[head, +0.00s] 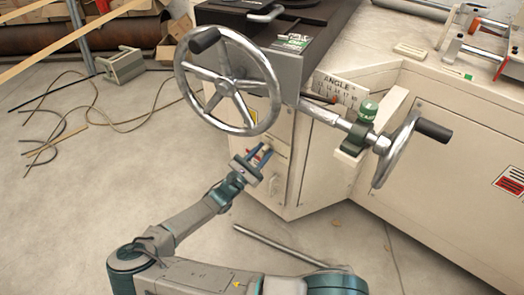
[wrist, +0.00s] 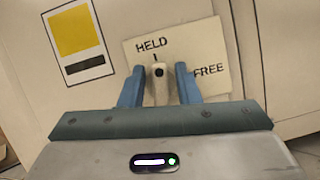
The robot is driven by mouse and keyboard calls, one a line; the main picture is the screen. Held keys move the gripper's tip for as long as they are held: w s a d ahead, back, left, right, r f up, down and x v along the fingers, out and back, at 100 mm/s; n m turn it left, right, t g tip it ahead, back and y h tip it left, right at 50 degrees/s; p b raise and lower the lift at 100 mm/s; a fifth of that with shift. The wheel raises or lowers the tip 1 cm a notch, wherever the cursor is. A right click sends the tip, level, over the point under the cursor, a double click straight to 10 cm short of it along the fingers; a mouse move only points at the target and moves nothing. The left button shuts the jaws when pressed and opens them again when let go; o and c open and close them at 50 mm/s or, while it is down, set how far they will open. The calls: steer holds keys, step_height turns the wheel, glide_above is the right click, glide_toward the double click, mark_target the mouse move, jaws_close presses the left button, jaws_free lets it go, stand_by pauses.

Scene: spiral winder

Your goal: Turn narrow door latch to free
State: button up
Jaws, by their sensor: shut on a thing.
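The narrow door latch (wrist: 158,86) is a small pale lever with a dark dot near its top, in the wrist view. It stands about upright below the HELD mark on a cream label plate (wrist: 200,42). FREE is printed on the plate's right side. My gripper (wrist: 160,82) has its two blue fingers on either side of the latch, shut on it. In the head view my gripper (head: 260,156) is at the cream door panel below the large handwheel. The latch is mostly hidden there.
A large metal handwheel (head: 228,82) juts out above my gripper. A smaller handwheel (head: 397,150) on a shaft is to the right. A metal rod (head: 280,245) is low in front of the machine. Cables (head: 100,108) lie on the floor at left.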

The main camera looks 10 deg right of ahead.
steer(key=m+g+p, duration=0.1)
steer(key=m, duration=0.1)
steer(key=m+g, duration=0.1)
steer(key=m, duration=0.2)
steer(key=shift+g+h+p, duration=0.3)
steer(key=shift+h+p, duration=0.1)
steer(key=m+g, duration=0.1)
steer(key=m, duration=0.2)
steer(key=m+g+p, duration=0.1)
steer(key=m, duration=0.2)
steer(key=shift+s+d+f+g, duration=0.1)
steer(key=shift+s+g, duration=0.05)
steer(key=shift+g, duration=0.25)
steer(key=m+g, duration=0.1)
steer(key=m, duration=0.1)
steer(key=m+y+p, duration=0.1)
steer(key=m, duration=0.2)
steer(key=shift+f+g, duration=0.1)
steer(key=shift+g, duration=0.3)
steer(key=shift+f+m+y+p, duration=0.15)
steer(key=shift+m+y+p, duration=0.5)
steer(key=shift+m, duration=0.85)
steer(key=o, duration=0.6)
steer(key=shift+o, duration=0.2)
steer(key=p+v, duration=0.1)
steer(key=v, duration=1.3)
steer(key=shift+p, duration=0.35)
